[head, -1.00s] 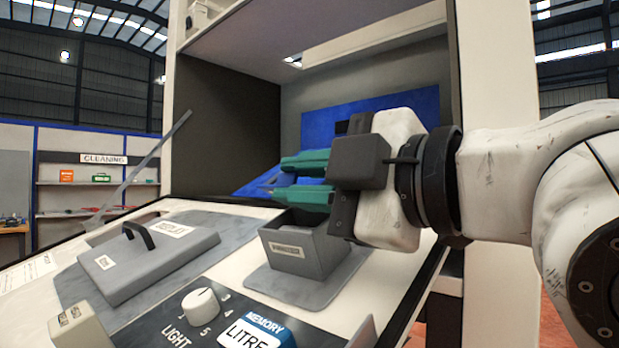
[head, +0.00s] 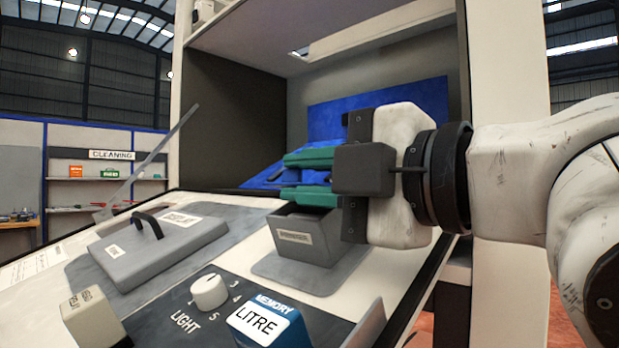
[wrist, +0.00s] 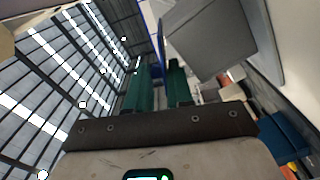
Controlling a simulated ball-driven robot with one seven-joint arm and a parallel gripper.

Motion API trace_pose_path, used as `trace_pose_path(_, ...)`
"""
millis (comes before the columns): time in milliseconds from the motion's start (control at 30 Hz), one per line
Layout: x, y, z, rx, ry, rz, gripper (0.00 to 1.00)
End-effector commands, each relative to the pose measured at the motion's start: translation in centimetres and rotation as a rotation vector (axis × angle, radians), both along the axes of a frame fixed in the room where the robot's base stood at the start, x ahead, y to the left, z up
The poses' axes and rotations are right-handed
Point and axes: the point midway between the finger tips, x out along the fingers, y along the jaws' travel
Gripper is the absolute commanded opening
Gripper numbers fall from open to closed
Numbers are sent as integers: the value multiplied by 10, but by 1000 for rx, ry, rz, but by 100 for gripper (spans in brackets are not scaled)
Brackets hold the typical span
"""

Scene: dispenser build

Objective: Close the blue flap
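A blue surface (head: 262,178), which looks like the blue flap, lies low and slanted inside the cabinet, partly hidden behind my gripper. A larger blue panel (head: 385,105) stands on the cabinet's back wall. My gripper (head: 308,177) has two green fingers, one above the other, with a gap between them where blue shows. In the wrist view, a thin blue edge (wrist: 160,40) runs up from between the green fingers (wrist: 158,88). The fingers are apart; I cannot tell whether either touches the blue piece.
A grey open box (head: 305,238) sits just below my fingers. A grey lid with a black handle (head: 155,250) lies on the slanted panel to the left. A light knob (head: 209,291) and a blue LITRE block (head: 268,322) are in front. The cabinet's right post (head: 505,250) stands behind my arm.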

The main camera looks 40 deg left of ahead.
Motion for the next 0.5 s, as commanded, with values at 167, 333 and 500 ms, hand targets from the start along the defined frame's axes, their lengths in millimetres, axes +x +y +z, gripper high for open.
trace_pose_path(167, 0, -1, 1, 1, 0, -1, 38)
trace_pose_path(333, 0, 0, 0, -1, 1, 1, 41)
trace_pose_path(500, 0, 1, -1, -3, 2, 2, 41)
